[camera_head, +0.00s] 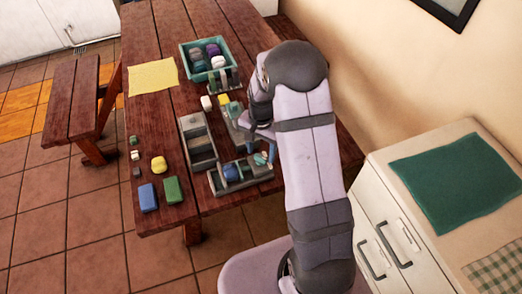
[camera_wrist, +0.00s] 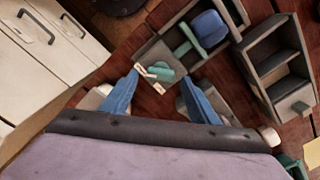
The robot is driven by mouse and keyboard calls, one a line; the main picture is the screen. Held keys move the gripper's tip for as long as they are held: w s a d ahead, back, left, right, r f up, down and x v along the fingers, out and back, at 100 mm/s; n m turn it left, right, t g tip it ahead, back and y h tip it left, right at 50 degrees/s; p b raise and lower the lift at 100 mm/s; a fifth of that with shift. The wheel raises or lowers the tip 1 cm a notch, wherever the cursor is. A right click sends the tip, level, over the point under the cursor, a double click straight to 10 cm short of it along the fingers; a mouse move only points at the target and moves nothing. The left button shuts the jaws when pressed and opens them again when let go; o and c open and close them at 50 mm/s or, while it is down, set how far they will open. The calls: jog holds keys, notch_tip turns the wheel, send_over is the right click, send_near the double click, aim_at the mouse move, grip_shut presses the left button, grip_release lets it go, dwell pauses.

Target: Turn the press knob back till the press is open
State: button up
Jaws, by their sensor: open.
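The press is a grey frame (camera_head: 262,173) on the wooden table, with a blue block (camera_head: 233,172) inside; the frame (camera_wrist: 158,48) and the blue block (camera_wrist: 210,27) also show in the wrist view. A teal piece (camera_wrist: 187,47) stands beside the block. A small teal knob with a pale crossbar (camera_wrist: 160,72) is at the frame's near end. My gripper (camera_wrist: 159,79) is open, its two blue fingers pointing at the knob, one on each side in the picture. I cannot tell whether they touch it. In the head view my arm partly hides the gripper and knob.
A grey compartment rack (camera_head: 198,142) stands close to the press. Blue (camera_head: 148,197) and green (camera_head: 173,190) blocks lie near the table's front edge. A teal crate (camera_head: 183,57) with rounded pieces and a yellow cloth (camera_head: 153,77) are farther back. A white cabinet (camera_head: 385,215) stands to the right.

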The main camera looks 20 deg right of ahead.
jog(key=shift+f, duration=0.5)
jog(key=c, duration=1.1)
jog(key=shift+o, duration=0.2)
